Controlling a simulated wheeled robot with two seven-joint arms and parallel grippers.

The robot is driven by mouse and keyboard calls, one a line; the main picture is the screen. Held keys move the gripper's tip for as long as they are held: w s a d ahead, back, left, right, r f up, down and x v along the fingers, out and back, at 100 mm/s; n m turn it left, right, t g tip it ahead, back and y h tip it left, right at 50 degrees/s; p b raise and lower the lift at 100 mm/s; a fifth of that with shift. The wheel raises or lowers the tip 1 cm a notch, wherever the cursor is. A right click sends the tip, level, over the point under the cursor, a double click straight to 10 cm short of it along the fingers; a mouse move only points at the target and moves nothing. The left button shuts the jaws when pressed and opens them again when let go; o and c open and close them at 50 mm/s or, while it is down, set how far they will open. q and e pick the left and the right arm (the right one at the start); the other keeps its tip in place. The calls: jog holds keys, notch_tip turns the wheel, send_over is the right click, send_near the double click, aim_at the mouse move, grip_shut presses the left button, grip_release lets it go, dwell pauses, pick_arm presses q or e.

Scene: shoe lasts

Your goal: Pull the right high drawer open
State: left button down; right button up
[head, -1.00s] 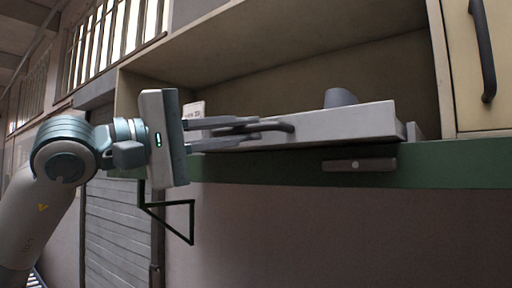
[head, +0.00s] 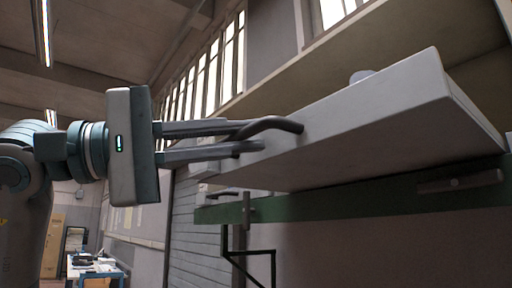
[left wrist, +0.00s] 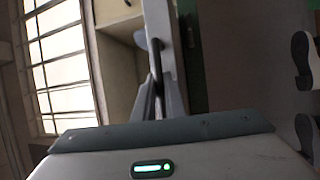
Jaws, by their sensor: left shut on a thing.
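The drawer (head: 370,125) is a light grey box seen from below in the head view. It sticks out well past the green front edge of the cabinet. My left gripper (head: 250,138) comes from the left and is shut on this handle. In the left wrist view the fingers (left wrist: 160,100) close around the handle (left wrist: 156,62), with the drawer's pale edge (left wrist: 160,18) beyond. The inside of the drawer is hidden. My right gripper is not in view.
A green rail (head: 350,203) runs below the drawer, with a dark bar handle (head: 460,182) on it. A dark bracket (head: 250,255) hangs lower down. A rounded grey thing (head: 361,76) shows partly above the drawer. Dark shoe-shaped things (left wrist: 301,55) are at right in the left wrist view.

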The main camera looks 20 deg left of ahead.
pick_arm(q)
jog(key=shift+f, duration=0.15)
jog(key=c, duration=1.8)
grip_release()
jog(key=shift+s+a, duration=0.1)
